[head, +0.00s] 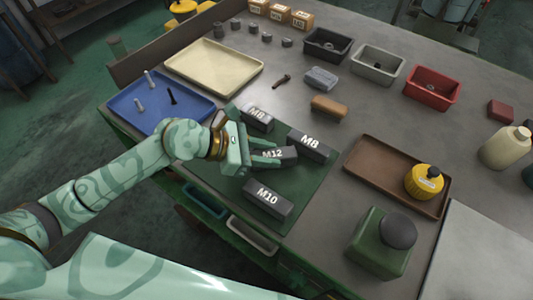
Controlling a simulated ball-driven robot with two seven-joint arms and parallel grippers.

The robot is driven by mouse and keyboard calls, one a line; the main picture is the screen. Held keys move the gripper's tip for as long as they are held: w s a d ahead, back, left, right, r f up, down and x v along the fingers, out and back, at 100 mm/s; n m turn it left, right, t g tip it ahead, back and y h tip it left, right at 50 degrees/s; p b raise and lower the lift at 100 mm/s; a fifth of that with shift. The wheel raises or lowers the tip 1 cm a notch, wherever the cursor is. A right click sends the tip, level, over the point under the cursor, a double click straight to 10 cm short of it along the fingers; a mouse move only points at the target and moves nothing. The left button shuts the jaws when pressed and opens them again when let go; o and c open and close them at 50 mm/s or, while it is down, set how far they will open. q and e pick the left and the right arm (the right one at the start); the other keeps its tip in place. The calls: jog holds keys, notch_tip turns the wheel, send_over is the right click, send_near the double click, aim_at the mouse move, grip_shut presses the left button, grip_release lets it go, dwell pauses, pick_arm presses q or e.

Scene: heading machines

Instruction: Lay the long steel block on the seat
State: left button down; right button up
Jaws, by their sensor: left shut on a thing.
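My left gripper (277,154) is over the green mat (317,187), its fingers on either side of a dark block marked M12 (290,153) and shut on it. Whether the block touches the mat cannot be told. A lighter steel-grey block marked M8 (258,117) lies behind the gripper, partly hidden by it. A dark block marked M8 (311,142) lies to the right, close to the M12 block. A dark block marked M10 (267,198) lies in front. I cannot tell which is the long steel block, nor make out a separate seat. My right gripper is not in view.
A blue tray (190,122) with bolts and a cream tray (215,72) lie left. A brown tray (375,186) with a yellow bottle (424,183) and a green container (377,255) stand right. Black (326,45), grey (377,65) and red bins (432,88) line the back.

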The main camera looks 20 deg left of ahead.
pick_arm(q)
jog(key=shift+f, duration=0.1)
jog(key=shift+f, duration=0.15)
jog(key=c, duration=1)
grip_release()
jog(key=shift+c, duration=0.2)
